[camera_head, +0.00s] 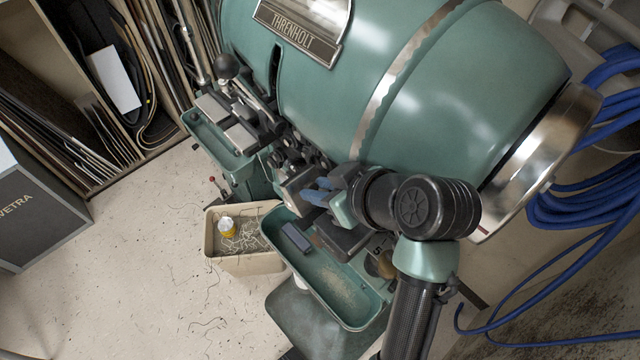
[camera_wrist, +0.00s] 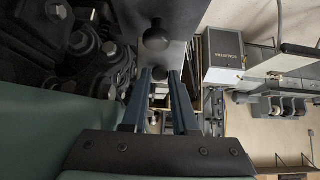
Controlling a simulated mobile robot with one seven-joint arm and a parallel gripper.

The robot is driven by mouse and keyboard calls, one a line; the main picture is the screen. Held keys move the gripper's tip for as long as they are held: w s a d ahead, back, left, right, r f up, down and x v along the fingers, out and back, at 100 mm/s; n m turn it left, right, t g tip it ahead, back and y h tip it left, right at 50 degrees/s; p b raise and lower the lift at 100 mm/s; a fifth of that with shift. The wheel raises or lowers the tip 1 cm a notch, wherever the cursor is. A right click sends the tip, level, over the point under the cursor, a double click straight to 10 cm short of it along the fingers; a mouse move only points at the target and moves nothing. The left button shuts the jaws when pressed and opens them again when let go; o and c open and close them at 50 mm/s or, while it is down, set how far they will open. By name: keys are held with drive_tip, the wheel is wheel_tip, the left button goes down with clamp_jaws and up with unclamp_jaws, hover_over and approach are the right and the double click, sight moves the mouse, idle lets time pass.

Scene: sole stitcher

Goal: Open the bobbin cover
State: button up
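A light metal cover-like plate (camera_head: 297,186) is on the front of the green stitcher (camera_head: 450,90), just left of my fingertips in the head view; I take it for the bobbin cover. In the wrist view a grey metal plate (camera_wrist: 180,22) stands ahead with a black round knob (camera_wrist: 156,36) and a second dark knob (camera_wrist: 155,75) below it. My gripper (camera_head: 312,190) has two blue fingers with a gap between them. In the wrist view my gripper (camera_wrist: 160,76) points at the lower knob, which shows at the fingertips near the left finger. I cannot tell whether they touch.
A green tray (camera_head: 345,300) with a grey block (camera_head: 296,237) lies below my gripper. Levers and knobs crowd the machine front. Blue hoses (camera_head: 570,215) hang at right.

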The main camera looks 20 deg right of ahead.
clamp_jaws()
drive_tip(key=t+b, duration=0.1)
drive_tip(key=b, duration=0.1)
drive_tip(key=s+f+t+b, duration=0.1)
drive_tip(key=b, duration=0.1)
drive_tip(key=shift+s+d+f+y+b, duration=0.15)
drive_tip(key=shift+s+d+y+b, duration=0.15)
drive_tip(key=shift+y+b, duration=0.1)
drive_tip(key=shift+s+d+t, duration=0.1)
drive_tip(key=shift+t, duration=0.2)
drive_tip(key=shift+r, duration=0.25)
